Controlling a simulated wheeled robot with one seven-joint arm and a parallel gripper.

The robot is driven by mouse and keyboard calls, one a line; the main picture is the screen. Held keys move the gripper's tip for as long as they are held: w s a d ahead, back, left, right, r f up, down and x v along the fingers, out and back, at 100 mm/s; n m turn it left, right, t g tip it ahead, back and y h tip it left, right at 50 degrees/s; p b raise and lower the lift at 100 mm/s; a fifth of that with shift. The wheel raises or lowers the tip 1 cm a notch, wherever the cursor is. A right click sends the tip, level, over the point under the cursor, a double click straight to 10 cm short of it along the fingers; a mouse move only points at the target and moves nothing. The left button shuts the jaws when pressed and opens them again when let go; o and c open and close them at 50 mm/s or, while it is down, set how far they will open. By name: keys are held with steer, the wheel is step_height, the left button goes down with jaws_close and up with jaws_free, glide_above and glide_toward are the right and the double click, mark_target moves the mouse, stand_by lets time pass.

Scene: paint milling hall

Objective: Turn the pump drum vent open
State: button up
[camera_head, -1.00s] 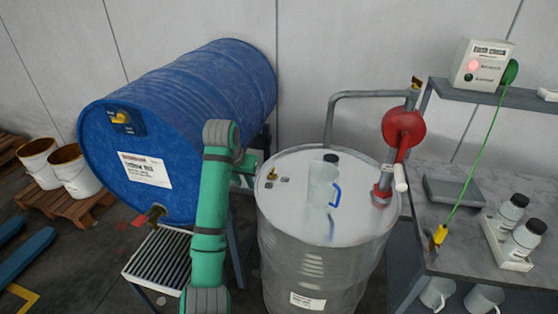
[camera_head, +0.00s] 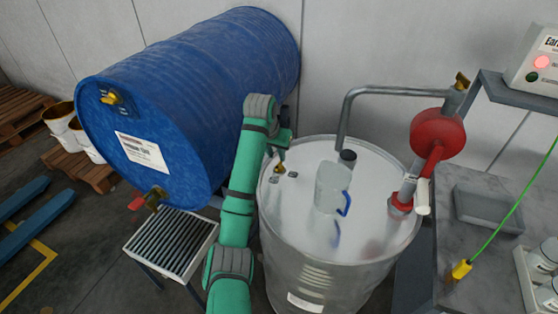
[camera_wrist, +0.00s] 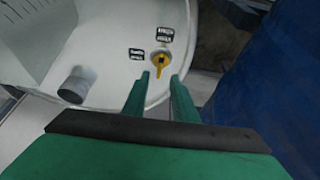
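The pump drum (camera_head: 315,235) is a grey steel drum with a red hand pump (camera_head: 437,135). Its vent, a small brass-yellow fitting (camera_head: 279,169), stands on the lid near the left rim. The vent also shows in the wrist view (camera_wrist: 159,60), with its yellow handle pointing toward my gripper. My gripper (camera_wrist: 161,80) is open. Its two green fingertips are apart, with the vent just beyond the gap between them and nothing held. In the head view my gripper (camera_head: 283,148) is above the vent, partly hidden by its own wrist.
A clear jug with a blue handle (camera_head: 331,187) stands on the lid. A blue drum (camera_head: 190,100) lies close on the left, above a slatted stand (camera_head: 172,243). A bench (camera_head: 470,240) is at right.

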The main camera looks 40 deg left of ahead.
mark_target(278, 165)
steer(key=shift+x, duration=3)
jaws_close()
